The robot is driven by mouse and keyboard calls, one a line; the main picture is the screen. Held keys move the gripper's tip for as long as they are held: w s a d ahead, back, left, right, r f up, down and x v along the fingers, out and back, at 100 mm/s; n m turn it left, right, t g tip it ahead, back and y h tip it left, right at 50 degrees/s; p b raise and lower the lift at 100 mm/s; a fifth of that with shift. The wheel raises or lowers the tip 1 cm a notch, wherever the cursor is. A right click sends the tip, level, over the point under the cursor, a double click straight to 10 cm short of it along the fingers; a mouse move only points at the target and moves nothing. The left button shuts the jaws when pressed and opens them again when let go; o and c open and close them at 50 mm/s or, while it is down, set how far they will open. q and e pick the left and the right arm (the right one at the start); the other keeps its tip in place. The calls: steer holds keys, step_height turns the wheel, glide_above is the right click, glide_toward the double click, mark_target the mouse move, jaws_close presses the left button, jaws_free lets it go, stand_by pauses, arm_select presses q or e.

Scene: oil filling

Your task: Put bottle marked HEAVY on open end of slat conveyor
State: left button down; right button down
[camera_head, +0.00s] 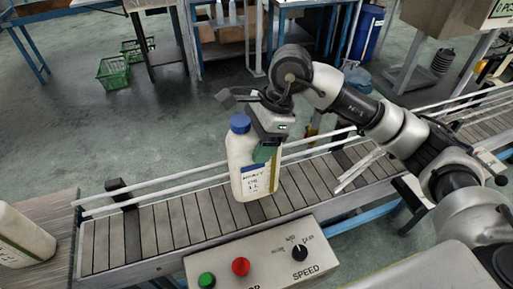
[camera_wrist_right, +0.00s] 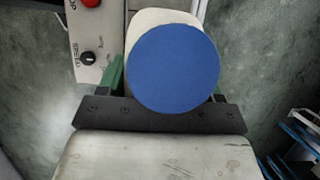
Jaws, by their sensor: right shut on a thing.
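The bottle marked HEAVY (camera_head: 252,173) is a white jug with a blue cap and a label reading "HEAVY OIL". In the head view it is upright over the slats of the slat conveyor (camera_head: 178,222); I cannot tell if its base touches them. My right gripper (camera_head: 264,152) is shut on its upper part from above and behind. In the right wrist view the blue cap (camera_wrist_right: 174,68) fills the middle, between the green fingers of the gripper (camera_wrist_right: 167,90). The conveyor's left end meets a wooden surface. My left gripper is not in view.
Another white bottle (camera_head: 22,237) stands on the wooden surface (camera_head: 62,208) at the left. A control box (camera_head: 262,264) with green and red buttons and a speed knob sits at the conveyor's front. White guide rails (camera_head: 170,188) run along the conveyor's far side.

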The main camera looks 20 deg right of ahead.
mark_target(251, 181)
step_height(251, 181, down, 3)
steer(key=shift+f+p, duration=0.2)
steer(key=shift+p, duration=0.4)
steer(key=shift+f, duration=0.1)
steer(key=shift+c, duration=0.8)
jaws_free()
steer(key=shift+s, duration=0.1)
